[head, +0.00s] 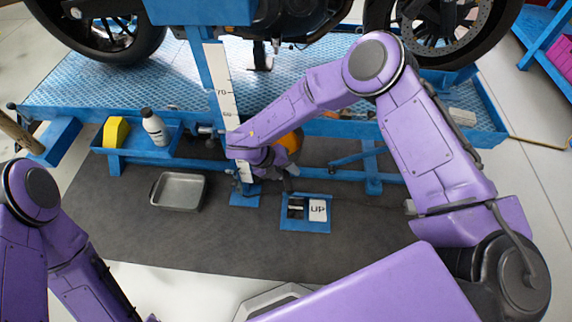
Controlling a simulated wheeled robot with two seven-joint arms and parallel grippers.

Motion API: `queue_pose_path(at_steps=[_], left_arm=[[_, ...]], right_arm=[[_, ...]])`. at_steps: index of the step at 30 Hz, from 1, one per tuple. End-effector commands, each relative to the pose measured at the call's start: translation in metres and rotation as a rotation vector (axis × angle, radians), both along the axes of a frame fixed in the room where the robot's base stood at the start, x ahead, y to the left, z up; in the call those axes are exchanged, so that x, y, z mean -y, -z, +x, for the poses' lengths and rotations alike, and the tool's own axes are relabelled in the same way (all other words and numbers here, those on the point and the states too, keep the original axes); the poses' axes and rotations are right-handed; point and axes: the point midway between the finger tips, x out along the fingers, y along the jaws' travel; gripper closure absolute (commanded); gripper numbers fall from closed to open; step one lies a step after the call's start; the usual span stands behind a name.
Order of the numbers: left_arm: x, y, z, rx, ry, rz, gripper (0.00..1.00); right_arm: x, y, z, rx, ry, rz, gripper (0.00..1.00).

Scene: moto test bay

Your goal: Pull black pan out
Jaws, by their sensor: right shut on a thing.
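My right gripper (289,178) reaches down beneath the front edge of the blue lift, just above the dark mat. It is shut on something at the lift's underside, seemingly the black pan. I cannot make out the pan's outline; it is dark against the dark mat and my forearm and wrist cover that spot. An orange rounded thing (293,141) shows just behind my right wrist. My left arm is at the lower left, and its gripper is out of view.
A silver metal tray (178,191) lies on the mat (215,250) at left. A white bottle (154,127) and a yellow block (116,132) stand on a blue side shelf. A blue post with a scale (221,85) stands beside my wrist. A blue "UP" panel (306,226) lies in front.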

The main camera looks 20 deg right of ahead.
Motion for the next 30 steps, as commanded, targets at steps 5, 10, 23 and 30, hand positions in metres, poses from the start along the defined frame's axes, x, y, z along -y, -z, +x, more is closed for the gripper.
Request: queue_pose_path(at_steps=[5, 10, 23, 30], left_arm=[[0.000, -0.007, 0.000, 0.000, 0.000, 0.000, 1.00], [0.000, -0.012, 0.000, 0.000, 0.000, 0.000, 1.00], [0.000, -0.023, 0.000, 0.000, 0.000, 0.000, 1.00], [0.000, -0.028, 0.000, 0.000, 0.000, 0.000, 1.00]], right_arm=[[-0.002, -0.004, -0.010, 0.000, -0.001, 0.000, 1.00], [-0.004, -0.005, -0.019, 0.000, -0.001, 0.000, 1.00], [-0.007, -0.008, -0.043, 0.000, -0.002, -0.001, 1.00], [-0.009, -0.010, -0.055, 0.000, 0.000, 0.000, 1.00]])
